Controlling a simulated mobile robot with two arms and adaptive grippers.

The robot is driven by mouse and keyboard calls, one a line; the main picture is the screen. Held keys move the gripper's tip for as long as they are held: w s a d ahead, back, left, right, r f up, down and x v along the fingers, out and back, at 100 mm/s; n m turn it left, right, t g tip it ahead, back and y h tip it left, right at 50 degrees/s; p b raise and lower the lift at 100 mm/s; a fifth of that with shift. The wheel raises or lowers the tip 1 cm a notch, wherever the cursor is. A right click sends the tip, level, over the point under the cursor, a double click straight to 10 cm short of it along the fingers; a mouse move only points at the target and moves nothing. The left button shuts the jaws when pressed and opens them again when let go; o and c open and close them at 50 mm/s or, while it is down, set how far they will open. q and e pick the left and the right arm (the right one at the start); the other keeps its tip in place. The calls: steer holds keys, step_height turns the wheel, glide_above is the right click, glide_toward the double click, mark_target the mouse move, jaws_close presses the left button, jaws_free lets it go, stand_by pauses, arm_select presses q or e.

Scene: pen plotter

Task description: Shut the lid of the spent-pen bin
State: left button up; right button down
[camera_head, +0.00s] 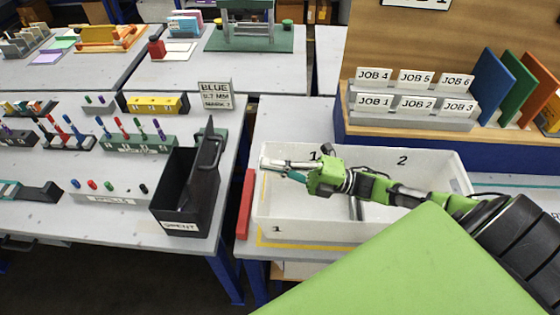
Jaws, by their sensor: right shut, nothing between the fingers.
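The spent-pen bin (172,190) is a black open-topped box near the front right corner of the left table, with a white label on its front. Its black lid (207,178) stands up steeply along the bin's right side, with a loop handle near its top, so the bin is open. My right gripper (268,164) is shut and empty. It is over the left part of the white divided tray, to the right of the lid and apart from it, pointing left. My left gripper is not in view.
The white tray (440,165), with compartments marked 1 and 2, lies under my right arm. A red bar (245,204) stands at its left edge. A BLUE sign (215,95) stands behind the bin. Pen racks (140,142) and a row of refills (110,198) lie left of it.

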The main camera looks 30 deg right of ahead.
steer(key=p+x, duration=0.3)
steer(key=x, duration=0.6)
steer(key=shift+w, duration=0.15)
steer(key=shift+w, duration=0.1)
